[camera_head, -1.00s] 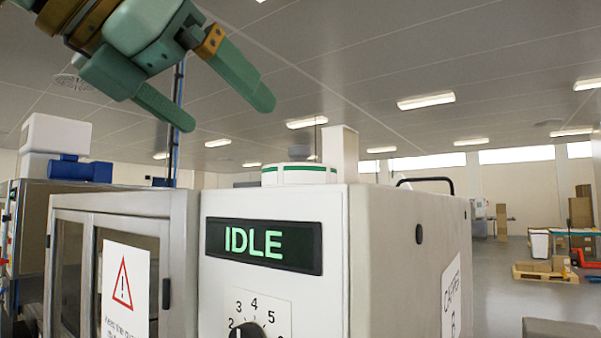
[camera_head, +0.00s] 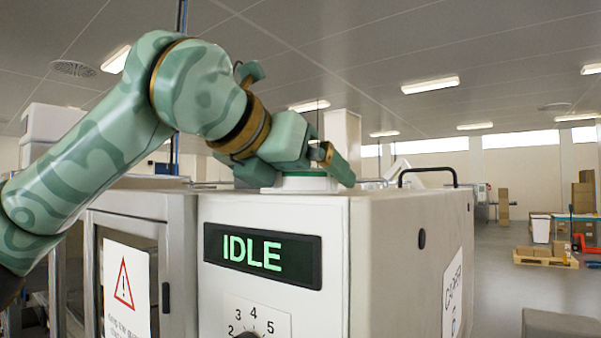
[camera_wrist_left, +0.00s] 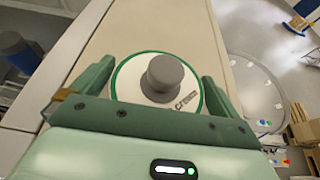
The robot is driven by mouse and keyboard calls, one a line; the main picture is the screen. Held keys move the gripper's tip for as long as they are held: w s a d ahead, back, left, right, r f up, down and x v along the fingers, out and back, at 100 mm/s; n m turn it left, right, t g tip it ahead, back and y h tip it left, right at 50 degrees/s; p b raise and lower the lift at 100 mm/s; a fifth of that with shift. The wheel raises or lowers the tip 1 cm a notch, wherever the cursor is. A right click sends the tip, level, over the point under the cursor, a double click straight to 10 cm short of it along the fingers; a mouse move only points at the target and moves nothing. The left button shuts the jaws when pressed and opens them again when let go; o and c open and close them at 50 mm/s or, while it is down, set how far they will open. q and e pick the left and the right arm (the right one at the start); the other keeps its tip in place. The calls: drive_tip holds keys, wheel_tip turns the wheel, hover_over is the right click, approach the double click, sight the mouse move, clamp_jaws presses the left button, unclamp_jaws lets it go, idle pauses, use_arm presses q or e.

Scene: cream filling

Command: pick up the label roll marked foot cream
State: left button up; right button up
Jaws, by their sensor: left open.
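The label roll (camera_head: 303,183) is a white disc with a green edge, lying on top of the white machine cabinet (camera_head: 390,250). In the left wrist view the label roll (camera_wrist_left: 130,80) shows from above, with a grey round core and partly readable print that seems to end in "cream". My left gripper (camera_head: 335,165) is over the cabinet top at the roll. In the left wrist view its two fingers (camera_wrist_left: 158,85) are open, one on each side of the roll. Whether they touch it I cannot tell. My right gripper is not in view.
The cabinet front carries an "IDLE" display (camera_head: 262,256) and a numbered dial. A glazed door with a warning sign (camera_head: 125,290) is at the left. Open floor with pallets and boxes lies far right.

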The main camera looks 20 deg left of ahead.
use_arm(q)
drive_tip(key=shift+s+a, duration=0.1)
drive_tip(key=shift+s, duration=0.1)
drive_tip(key=c, duration=0.8)
drive_tip(key=shift+w, duration=0.1)
